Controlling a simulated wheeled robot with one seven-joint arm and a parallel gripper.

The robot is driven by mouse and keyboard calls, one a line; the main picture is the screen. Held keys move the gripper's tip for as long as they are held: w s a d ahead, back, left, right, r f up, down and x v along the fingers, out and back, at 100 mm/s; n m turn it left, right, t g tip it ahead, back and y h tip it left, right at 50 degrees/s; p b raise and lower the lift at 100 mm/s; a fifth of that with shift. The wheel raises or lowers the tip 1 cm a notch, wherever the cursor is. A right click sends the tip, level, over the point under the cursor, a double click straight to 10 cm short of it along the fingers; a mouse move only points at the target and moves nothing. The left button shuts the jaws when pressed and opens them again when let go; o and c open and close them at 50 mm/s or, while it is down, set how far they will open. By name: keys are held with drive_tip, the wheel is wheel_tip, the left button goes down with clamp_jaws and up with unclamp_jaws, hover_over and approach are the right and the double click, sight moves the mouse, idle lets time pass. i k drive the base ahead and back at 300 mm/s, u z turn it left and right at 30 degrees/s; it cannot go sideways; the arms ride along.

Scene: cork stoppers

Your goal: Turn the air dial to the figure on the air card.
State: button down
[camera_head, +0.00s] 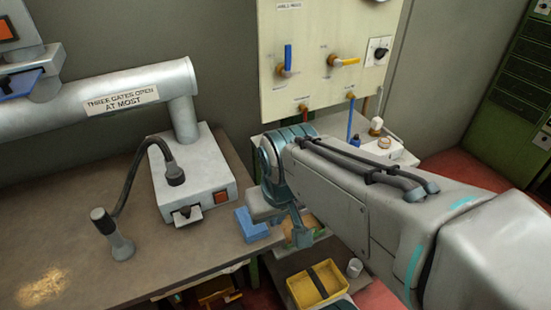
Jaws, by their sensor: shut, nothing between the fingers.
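A cream wall panel (318,84) stands at the back right. It carries a black knob on a small white plate (381,53), which may be the air dial, though its figures are too small to read. No card with a readable air figure shows. My gripper (297,228) hangs below my wrist, in front of and below the panel, well apart from the knob. It is shut and empty; its fingertips are hard to make out beside the table edge.
The panel has a blue lever (288,57) and a yellow lever (345,62). A grey box with a pipe (196,180), a bent black hose (140,175) and a blue block (250,225) stand on the table. A yellow tray (318,285) sits lower. The table's left front is mostly clear.

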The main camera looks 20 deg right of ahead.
sight(380, 53)
drive_tip(key=u, duration=0.75)
drive_tip(key=k, duration=1.05)
drive_tip(key=z, duration=1.1)
drive_tip(key=i, duration=0.55)
